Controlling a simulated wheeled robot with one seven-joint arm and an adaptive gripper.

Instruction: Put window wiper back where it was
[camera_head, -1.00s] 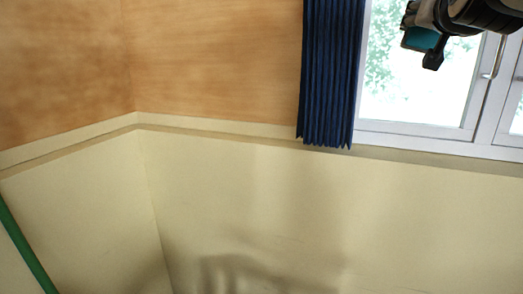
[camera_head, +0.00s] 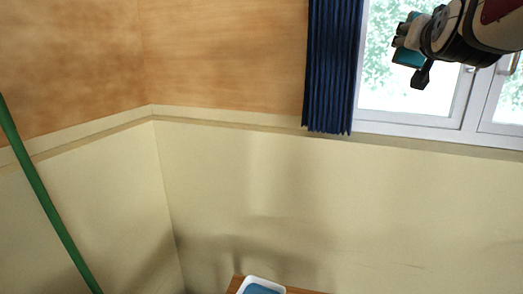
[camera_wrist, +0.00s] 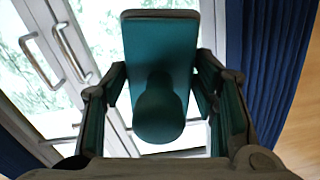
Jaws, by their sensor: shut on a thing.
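The window wiper (camera_wrist: 160,40) looks like a flat teal head with a rounded teal end facing the wrist camera. My gripper (camera_wrist: 160,92) is shut on it, with a finger on each side. In the head view, my gripper (camera_head: 412,52) is at the upper right, in front of the window, and teal shows at its end. The wiper's outline there is small and partly hidden by the gripper.
A white-rimmed container (camera_head: 250,279) with blue inside stands on a brown wooden surface (camera_head: 298,291) at the bottom edge, mostly cut off. A green pole (camera_head: 45,200) slants at the left. A blue curtain (camera_head: 332,65) hangs beside the window (camera_head: 385,88).

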